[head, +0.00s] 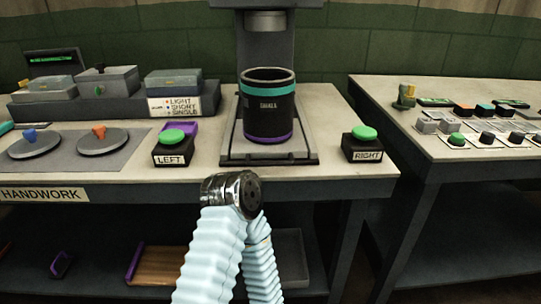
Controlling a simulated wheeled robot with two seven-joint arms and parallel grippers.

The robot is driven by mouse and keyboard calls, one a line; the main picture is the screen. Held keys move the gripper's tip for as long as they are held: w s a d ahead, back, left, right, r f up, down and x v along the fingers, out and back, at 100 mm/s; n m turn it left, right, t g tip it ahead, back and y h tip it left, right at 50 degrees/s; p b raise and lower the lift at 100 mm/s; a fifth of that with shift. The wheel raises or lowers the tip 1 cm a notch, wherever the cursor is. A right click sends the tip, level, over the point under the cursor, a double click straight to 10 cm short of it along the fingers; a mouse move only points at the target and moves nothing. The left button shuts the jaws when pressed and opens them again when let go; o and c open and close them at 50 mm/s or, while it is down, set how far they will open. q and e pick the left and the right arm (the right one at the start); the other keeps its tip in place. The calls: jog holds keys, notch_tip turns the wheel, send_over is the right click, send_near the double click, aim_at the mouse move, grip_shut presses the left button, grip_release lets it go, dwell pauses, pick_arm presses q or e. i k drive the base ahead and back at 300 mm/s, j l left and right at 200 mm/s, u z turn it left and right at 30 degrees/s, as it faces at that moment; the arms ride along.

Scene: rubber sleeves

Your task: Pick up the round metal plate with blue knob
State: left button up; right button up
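The round metal plate with the blue knob (36,147) lies on a grey mat at the left of the table in the head view. Its blue knob stands up at the middle. A similar round metal plate with an orange knob (103,145) lies just to its right. Light blue ribbed sleeves of mine and a dark metal joint rise at the bottom middle, well to the right of the blue-knob plate. No gripper fingers show, and I cannot tell which arm this is. Nothing touches the blue-knob plate.
A LEFT button box (172,155) and a RIGHT button box (362,149) flank a black canister (268,118) on a press stand. Several lidded metal boxes stand behind the plates. A HANDWORK label (42,194) marks the table's front edge. A second table stands at right.

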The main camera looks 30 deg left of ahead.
aim_at(33, 143)
jog(key=u, duration=2.5)
jog(key=j+z, duration=0.15)
jog(key=z, duration=0.7)
jog(key=j+z, duration=0.45)
jog(key=j, duration=0.2)
jog(key=k+j+z, duration=0.1)
jog(key=j+z, duration=0.35)
jog(key=j, duration=0.2)
